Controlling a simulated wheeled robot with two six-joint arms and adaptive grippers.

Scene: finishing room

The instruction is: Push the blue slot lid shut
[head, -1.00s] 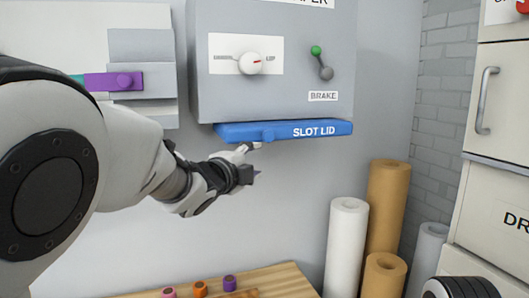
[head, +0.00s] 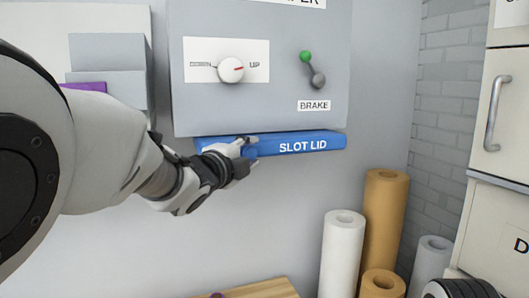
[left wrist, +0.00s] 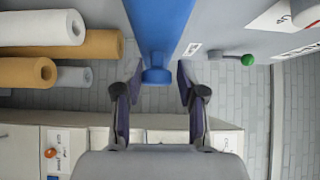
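The blue slot lid (head: 300,144) sticks out under the grey control box, with its white label facing me. In the left wrist view the lid (left wrist: 158,25) is a long blue bar with a round knob (left wrist: 157,76) on its face. My left gripper (head: 246,148) is at the lid's front, over its left half, and hides part of it in the head view. In the left wrist view my left gripper (left wrist: 158,90) is open, its fingers on either side of the knob with gaps. Whether anything touches the knob I cannot tell.
The grey box (head: 270,112) above carries a white dial (head: 231,69) and a brake lever with a green tip (head: 306,56). White and brown rolls (head: 343,250) stand at lower right beside drawers (head: 500,220). A wooden surface (head: 265,290) lies below.

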